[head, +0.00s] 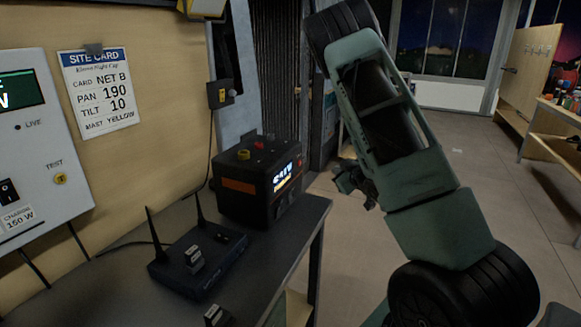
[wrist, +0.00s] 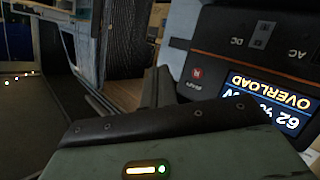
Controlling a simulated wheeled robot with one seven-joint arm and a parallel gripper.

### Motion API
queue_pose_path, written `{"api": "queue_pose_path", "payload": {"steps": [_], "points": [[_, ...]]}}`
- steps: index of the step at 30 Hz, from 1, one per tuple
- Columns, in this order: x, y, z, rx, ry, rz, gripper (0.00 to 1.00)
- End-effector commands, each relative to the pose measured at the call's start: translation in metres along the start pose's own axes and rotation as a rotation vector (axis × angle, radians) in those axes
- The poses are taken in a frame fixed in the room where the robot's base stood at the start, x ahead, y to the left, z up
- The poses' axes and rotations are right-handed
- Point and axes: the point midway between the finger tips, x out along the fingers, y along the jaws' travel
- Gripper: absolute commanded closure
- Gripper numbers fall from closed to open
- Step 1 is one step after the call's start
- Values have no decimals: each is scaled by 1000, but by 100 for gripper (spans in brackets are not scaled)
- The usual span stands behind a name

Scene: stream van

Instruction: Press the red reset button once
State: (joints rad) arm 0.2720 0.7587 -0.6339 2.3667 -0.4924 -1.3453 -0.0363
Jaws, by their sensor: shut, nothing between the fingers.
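A black power box (head: 238,200) with an orange panel stands on the dark desk. Its lit screen (head: 283,178) faces right; in the wrist view the screen (wrist: 268,100) reads OVERLOAD upside down. A small red round piece (head: 258,143) and a yellow one sit on the box top.
A router (head: 198,262) with two antennas stands left of the box on the desk (head: 90,290). A wall panel (head: 40,140) with a yellow TEST button is at far left, beside a site card (head: 97,90). The floor (head: 490,170) right of the desk is open; a wooden bench stands far right.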

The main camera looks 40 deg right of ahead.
Motion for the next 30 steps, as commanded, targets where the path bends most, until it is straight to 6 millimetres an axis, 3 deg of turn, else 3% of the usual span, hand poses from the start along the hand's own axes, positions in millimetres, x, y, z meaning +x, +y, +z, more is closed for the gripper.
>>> {"api": "queue_pose_path", "payload": {"steps": [11,30], "points": [[4,-3,-4,0,0,-2,100],[56,-41,-42,1,1,-1,100]]}}
